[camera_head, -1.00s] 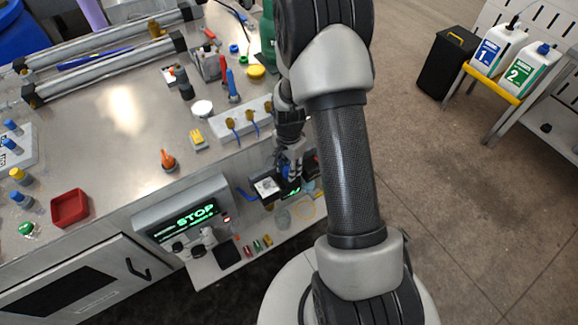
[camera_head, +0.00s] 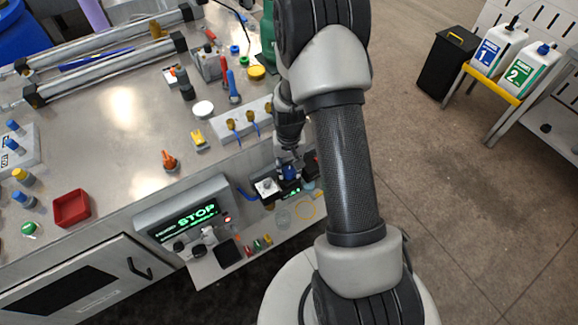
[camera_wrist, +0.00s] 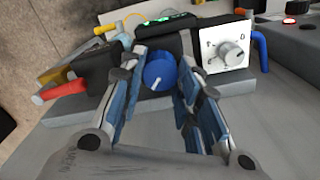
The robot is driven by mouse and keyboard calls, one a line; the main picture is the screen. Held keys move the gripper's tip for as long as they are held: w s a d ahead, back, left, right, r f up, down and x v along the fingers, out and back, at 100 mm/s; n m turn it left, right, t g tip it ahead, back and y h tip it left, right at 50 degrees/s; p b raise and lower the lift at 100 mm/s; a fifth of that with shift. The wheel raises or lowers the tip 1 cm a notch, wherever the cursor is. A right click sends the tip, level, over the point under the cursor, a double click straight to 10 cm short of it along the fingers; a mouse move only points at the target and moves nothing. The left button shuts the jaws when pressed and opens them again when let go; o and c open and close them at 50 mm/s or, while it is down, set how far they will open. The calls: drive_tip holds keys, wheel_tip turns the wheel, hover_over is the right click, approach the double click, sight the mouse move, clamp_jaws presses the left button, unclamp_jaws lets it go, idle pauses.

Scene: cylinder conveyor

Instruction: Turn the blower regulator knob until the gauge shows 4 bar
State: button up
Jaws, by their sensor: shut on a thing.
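The blue regulator knob (camera_wrist: 160,72) with a white pointer mark shows between my fingers in the wrist view. It also shows in the head view (camera_head: 290,172) below my wrist. My gripper (camera_wrist: 160,82) is shut on the knob, with blue-padded fingers on its left and right sides. A small green-lit display (camera_wrist: 172,24) sits on the dark housing behind the knob; its digits are too small and slanted to read. In the head view the lit display (camera_head: 294,191) is partly visible, also unreadable.
A white plate with a silver dial (camera_wrist: 230,52) stands close to the right of my fingers. Blue (camera_wrist: 261,50) and red (camera_wrist: 62,90) tubes flank the housing. A panel reading STOP (camera_head: 196,216) is to the left in the head view.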

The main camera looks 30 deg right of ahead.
sight(289, 170)
drive_tip(key=n, duration=0.4)
drive_tip(key=shift+n, duration=0.4)
idle(0.4)
drive_tip(key=o, duration=1.1)
drive_tip(key=shift+r, duration=0.1)
wheel_tip(289, 170, up, 12)
drive_tip(key=shift+f, duration=0.1)
